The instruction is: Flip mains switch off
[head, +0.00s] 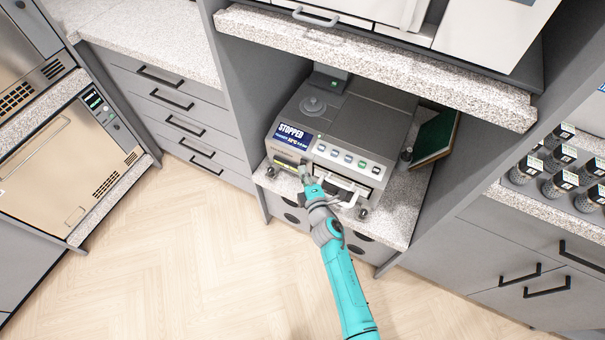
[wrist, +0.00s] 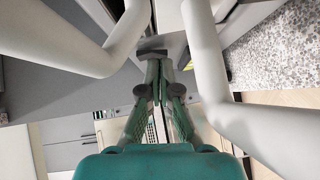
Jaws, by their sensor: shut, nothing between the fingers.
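A grey benchtop autoclave (head: 355,130) stands on a speckled shelf in a bay. Its blue display (head: 292,133) reads "STOPPED". A row of several small buttons (head: 347,158) lies right of the display. A dark panel with a yellow-green strip (head: 284,161) is below the display. I cannot make out a mains switch; it may be hidden behind my gripper. My gripper (head: 305,172) is shut and empty, close to the lower front of the machine, left of its white handle (head: 345,188). In the wrist view the closed fingers (wrist: 155,58) point at a grey surface; contact is unclear.
Large pale tubes (wrist: 205,60) pass close on both sides of my fingers in the wrist view. A speckled counter (head: 380,62) overhangs the machine. A green book-like object (head: 434,137) leans at right. Floor in front is clear.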

